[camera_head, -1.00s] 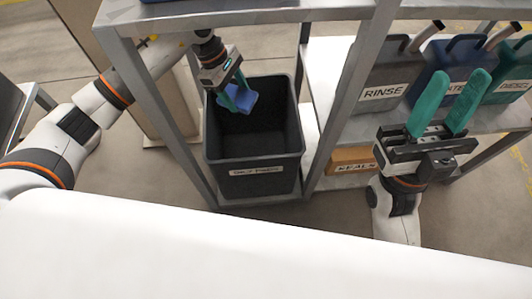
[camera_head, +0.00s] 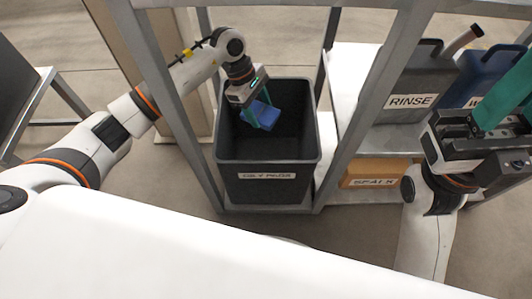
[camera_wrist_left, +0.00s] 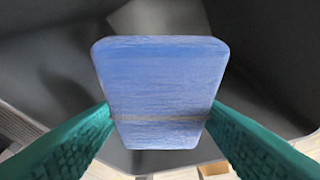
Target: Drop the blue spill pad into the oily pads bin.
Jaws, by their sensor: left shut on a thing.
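The blue spill pad (camera_head: 265,114) is between the green fingers of my left gripper (camera_head: 259,118). In the left wrist view the pad (camera_wrist_left: 160,80) fills the middle, with a finger on each side of its lower part. My left gripper is shut on it and holds it inside the mouth of the dark grey oily pads bin (camera_head: 268,168). The bin's dark inside surrounds the pad in the wrist view; its floor is hard to make out. My right gripper (camera_head: 508,100) is at the right edge, partly cut off, empty, its fingers apart.
The bin stands within a grey metal frame, with a post (camera_head: 345,120) on its right. The RINSE container (camera_head: 410,85) and a blue container (camera_head: 478,80) stand on the right shelf. A white surface (camera_head: 150,245) fills the foreground.

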